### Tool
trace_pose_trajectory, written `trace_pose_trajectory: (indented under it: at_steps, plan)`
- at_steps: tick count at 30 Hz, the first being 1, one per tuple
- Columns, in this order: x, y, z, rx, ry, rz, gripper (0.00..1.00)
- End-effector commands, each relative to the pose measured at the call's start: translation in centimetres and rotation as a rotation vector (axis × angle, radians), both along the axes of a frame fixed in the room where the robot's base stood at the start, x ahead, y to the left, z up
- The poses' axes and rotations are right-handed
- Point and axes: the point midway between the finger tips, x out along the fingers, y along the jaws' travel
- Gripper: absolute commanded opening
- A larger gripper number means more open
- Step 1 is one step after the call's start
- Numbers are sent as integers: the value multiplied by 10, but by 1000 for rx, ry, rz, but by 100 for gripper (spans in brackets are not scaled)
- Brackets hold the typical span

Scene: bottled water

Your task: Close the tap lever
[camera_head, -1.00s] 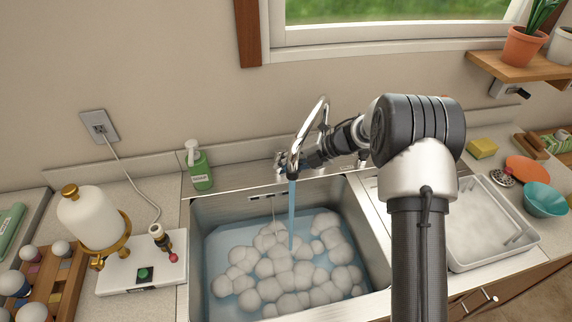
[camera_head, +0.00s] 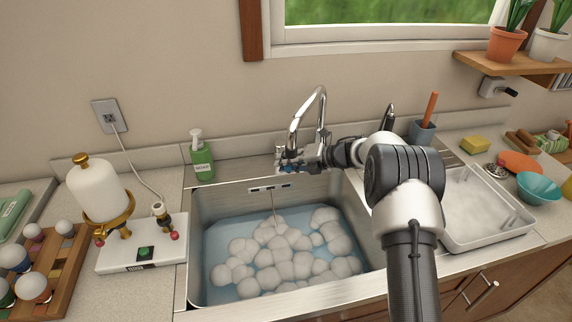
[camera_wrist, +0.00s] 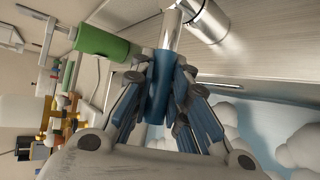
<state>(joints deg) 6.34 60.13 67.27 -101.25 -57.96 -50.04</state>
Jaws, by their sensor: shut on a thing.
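The chrome tap (camera_head: 307,98) stands at the back of the sink, its curved spout over the basin.
The sink (camera_head: 202,305) holds blue water and several foam balls. A green soap bottle (camera_head: 202,160) stands left of the tap; it shows close to my fingers in the wrist view (camera_wrist: 104,49). A white tray (camera_head: 520,228) lies to the right.

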Motion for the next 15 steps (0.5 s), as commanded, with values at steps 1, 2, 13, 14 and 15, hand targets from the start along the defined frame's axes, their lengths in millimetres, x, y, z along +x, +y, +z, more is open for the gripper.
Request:
trace_pose_trajectory:
  at_steps: [1, 2, 13, 14, 15]
  plan:
    - [1, 0, 0, -2, -4, -2, 0]
    - [1, 0, 0, -2, -4, -2, 16]
    - [1, 0, 0, -1, -2, -2, 36]
    - [1, 0, 0, -1, -2, -2, 36]
    - [1, 0, 0, -1, -2, -2, 36]
